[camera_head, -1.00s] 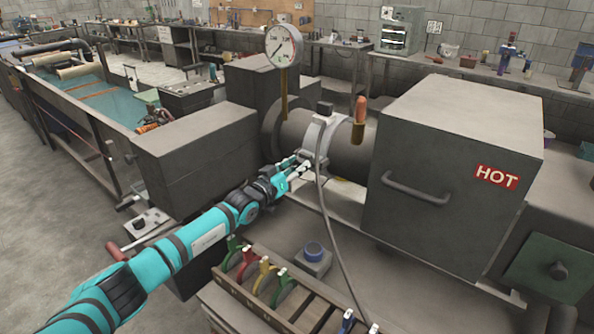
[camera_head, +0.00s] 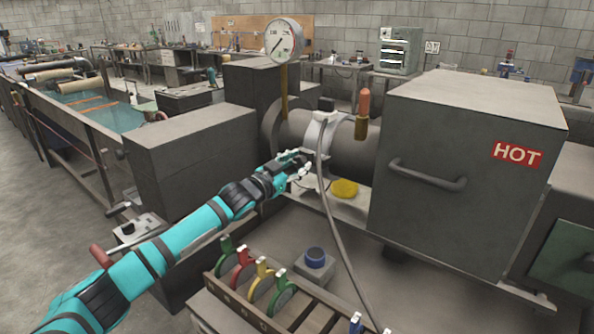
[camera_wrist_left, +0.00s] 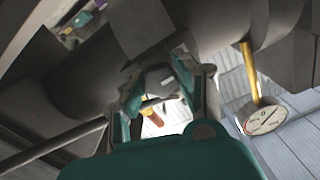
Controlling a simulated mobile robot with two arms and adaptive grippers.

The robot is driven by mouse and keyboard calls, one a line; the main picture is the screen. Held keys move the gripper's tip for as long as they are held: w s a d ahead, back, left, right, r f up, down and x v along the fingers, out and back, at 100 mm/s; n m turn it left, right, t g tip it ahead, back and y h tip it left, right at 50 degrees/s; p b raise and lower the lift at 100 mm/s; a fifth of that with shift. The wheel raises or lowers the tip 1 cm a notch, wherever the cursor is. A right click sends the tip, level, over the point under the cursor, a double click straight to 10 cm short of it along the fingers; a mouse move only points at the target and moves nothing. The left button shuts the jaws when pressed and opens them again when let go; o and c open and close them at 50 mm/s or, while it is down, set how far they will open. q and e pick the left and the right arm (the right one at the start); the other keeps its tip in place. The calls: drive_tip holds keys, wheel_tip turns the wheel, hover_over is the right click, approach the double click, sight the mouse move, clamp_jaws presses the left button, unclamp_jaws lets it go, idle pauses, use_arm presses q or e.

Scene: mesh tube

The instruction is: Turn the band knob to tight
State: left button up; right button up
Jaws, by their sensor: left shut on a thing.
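The light band (camera_head: 319,138) wraps around the dark barrel of the machine, with a cable running down from it. My left gripper (camera_head: 300,163) is at the lower front of the band, reaching in from the left. In the left wrist view its fingers (camera_wrist_left: 160,100) close around a small dark grey piece, the band knob (camera_wrist_left: 158,80), below the barrel. The fingers cover much of the knob, so its turned position cannot be told. My right gripper is in neither view.
A dark box with a HOT sign (camera_head: 516,154) stands right of the barrel. A round gauge (camera_head: 284,40) rises above it. A grey cable (camera_head: 338,230) hangs in front. A rack with several coloured clamps (camera_head: 262,287) and a blue button (camera_head: 315,256) are below.

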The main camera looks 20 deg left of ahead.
use_arm(q)
drive_tip(key=shift+f, duration=0.3)
drive_tip(key=o, duration=0.9)
drive_tip(key=shift+o, duration=1.3)
drive_tip(key=shift+r, duration=0.2)
drive_tip(key=v, duration=1.2)
